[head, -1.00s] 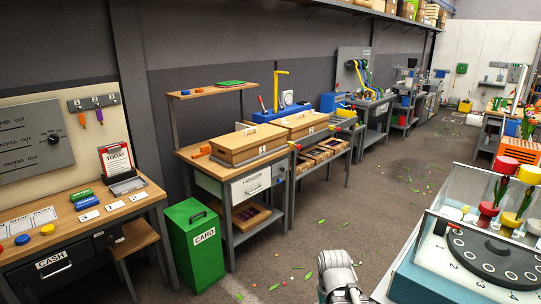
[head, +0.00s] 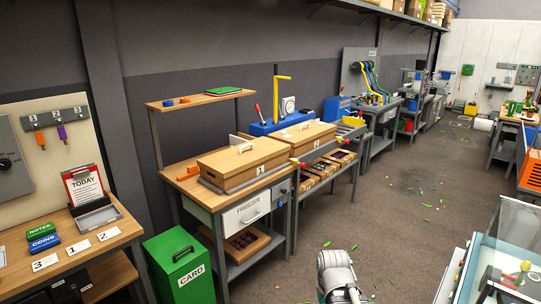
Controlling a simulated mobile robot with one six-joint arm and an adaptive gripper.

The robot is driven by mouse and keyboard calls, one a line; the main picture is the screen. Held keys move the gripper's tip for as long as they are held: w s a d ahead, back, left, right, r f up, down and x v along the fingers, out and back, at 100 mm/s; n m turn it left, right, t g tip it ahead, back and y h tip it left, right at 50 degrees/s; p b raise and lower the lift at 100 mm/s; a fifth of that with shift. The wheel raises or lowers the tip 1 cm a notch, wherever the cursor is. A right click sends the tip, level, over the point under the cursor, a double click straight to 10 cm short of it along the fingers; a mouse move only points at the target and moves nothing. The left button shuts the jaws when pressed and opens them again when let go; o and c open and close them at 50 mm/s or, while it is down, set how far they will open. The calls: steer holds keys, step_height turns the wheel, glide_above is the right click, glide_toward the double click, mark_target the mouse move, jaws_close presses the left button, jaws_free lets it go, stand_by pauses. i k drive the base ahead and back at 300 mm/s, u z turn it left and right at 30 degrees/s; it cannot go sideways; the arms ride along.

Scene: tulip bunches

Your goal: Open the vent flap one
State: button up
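I cannot make out a vent flap in the head view. Two wooden boxes with lids and handles stand on the long bench; the nearer box (head: 243,166) bears a label that seems to read 1, and the farther box (head: 300,135) has a label too small to read surely. Both lids look shut. A white and grey link of my own arm shows at the bottom centre, but my gripper is out of view.
A white FREEZER drawer (head: 248,209) is shut under the bench. A green CARD bin (head: 181,268) stands on the floor at left, beside a desk (head: 125,235) with number cards. A glass-walled case (head: 515,240) is at right. The aisle floor (head: 400,215) between is mostly open, with scattered leaves.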

mark_target(283, 134)
steer(key=u, duration=0.05)
steer(key=i, duration=2.75)
steer(key=z, duration=0.6)
steer(key=i, duration=0.4)
steer(key=u, duration=0.9)
